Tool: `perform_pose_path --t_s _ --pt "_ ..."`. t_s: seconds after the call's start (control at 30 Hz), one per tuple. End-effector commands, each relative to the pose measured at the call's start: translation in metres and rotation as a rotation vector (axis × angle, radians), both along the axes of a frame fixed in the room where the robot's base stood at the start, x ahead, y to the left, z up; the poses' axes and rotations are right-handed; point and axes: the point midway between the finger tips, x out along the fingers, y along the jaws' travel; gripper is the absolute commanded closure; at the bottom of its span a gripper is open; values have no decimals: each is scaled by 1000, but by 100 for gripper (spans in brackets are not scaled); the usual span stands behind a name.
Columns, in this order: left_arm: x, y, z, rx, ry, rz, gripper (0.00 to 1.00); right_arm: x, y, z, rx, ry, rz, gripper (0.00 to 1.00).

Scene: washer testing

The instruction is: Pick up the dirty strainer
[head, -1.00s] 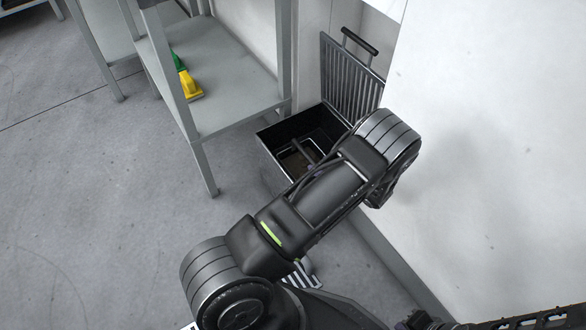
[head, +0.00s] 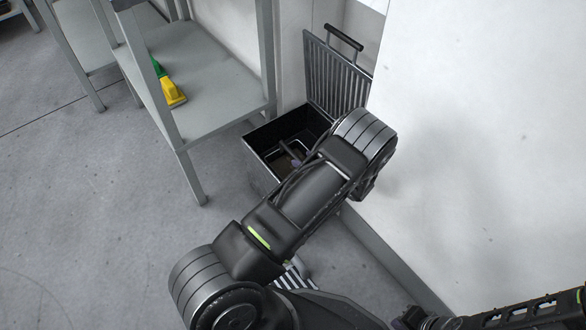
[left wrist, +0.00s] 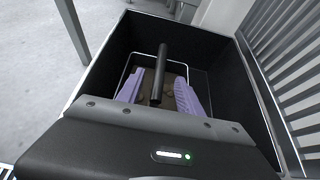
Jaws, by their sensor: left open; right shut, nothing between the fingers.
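The dirty strainer sits inside an open black box (head: 262,150). In the left wrist view its upright black handle (left wrist: 161,62), thin wire rim (left wrist: 127,77) and brownish dirty bottom show within the box. My left gripper (left wrist: 159,84) is open, its two purple fingers on either side of the handle; I cannot tell whether they touch it. In the head view my left arm hides much of the box, and only a bit of purple finger (head: 297,157) shows by the handle (head: 289,149). My right gripper (head: 408,318) is shut and empty at the bottom right.
The box's slatted lid (head: 337,72) stands open against the wall. A grey metal shelf rack (head: 205,85) with a yellow and green item (head: 171,92) stands left of the box. A white wall surface (head: 480,150) bounds the right. The floor at left is clear.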

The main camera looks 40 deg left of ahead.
Motion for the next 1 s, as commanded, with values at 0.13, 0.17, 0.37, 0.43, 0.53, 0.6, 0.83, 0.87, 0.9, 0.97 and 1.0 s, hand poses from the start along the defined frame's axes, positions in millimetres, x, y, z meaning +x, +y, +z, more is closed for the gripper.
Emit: perform_pose_path --t_s 0.13,0.17,0.37,0.43,0.53,0.6,0.83,0.87,0.9,0.97,1.0 --pt "1 4 -4 0 0 1 57 0 0 -3 0 -1 0 100" --pt "1 6 -5 -1 0 2 57 0 0 -5 0 -1 0 100" --pt "10 31 -20 0 0 4 57 3 0 -21 -1 -8 -4 100" --pt "12 38 -23 0 0 1 57 3 0 -23 -2 -10 -5 100" --pt "14 43 -25 0 -1 0 57 4 0 -25 -2 -11 -5 100" --pt "15 44 -24 0 -1 0 57 4 1 -24 -2 -12 -5 100" --pt "15 44 -24 0 0 0 57 4 1 -24 -2 -11 -5 100" --pt "15 44 -24 0 0 0 57 4 1 -24 -2 -11 -5 100" --pt "14 44 -24 0 0 0 57 4 1 -24 -2 -11 -5 100" --pt "14 44 -24 0 0 0 57 4 1 -24 -2 -11 -5 100" --pt "14 44 -24 0 0 0 57 4 1 -24 -2 -11 -5 100"
